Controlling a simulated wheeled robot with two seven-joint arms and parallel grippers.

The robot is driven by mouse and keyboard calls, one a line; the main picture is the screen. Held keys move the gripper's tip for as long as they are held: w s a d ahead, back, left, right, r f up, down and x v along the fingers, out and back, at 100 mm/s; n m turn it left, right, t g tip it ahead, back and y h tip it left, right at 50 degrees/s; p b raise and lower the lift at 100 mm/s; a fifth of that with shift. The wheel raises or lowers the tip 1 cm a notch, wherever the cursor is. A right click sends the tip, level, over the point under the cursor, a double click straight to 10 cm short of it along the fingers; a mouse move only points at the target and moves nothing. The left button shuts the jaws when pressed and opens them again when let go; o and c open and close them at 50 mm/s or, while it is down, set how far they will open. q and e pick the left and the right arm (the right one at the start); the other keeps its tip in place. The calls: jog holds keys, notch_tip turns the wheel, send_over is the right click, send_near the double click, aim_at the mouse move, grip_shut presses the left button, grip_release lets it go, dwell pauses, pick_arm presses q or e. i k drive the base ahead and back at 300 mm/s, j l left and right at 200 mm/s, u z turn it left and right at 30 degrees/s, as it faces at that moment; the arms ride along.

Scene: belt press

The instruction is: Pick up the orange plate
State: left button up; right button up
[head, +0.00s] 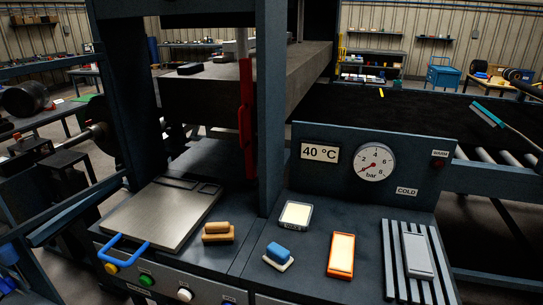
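The orange plate (341,255) lies on the dark bench top at the front, right of the middle. It has an orange rim and a pale cream centre, and its whole upper face shows. Nothing touches it from above. Neither of my grippers shows in the head view.
A slatted rack (391,268) with a grey plate (417,254) on it stands right of the orange plate. A blue-topped block (278,252) and a white-framed piece (296,215) lie left of it. A gauge panel (320,183) rises behind; a blue-handled metal plate (160,220) lies left.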

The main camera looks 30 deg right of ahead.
aim_at(342, 253)
jog(key=z, duration=1.55)
jog(key=j+z, duration=0.1)
jog(key=z, duration=0.25)
jog(key=j+z, duration=0.1)
jog(key=z, duration=0.6)
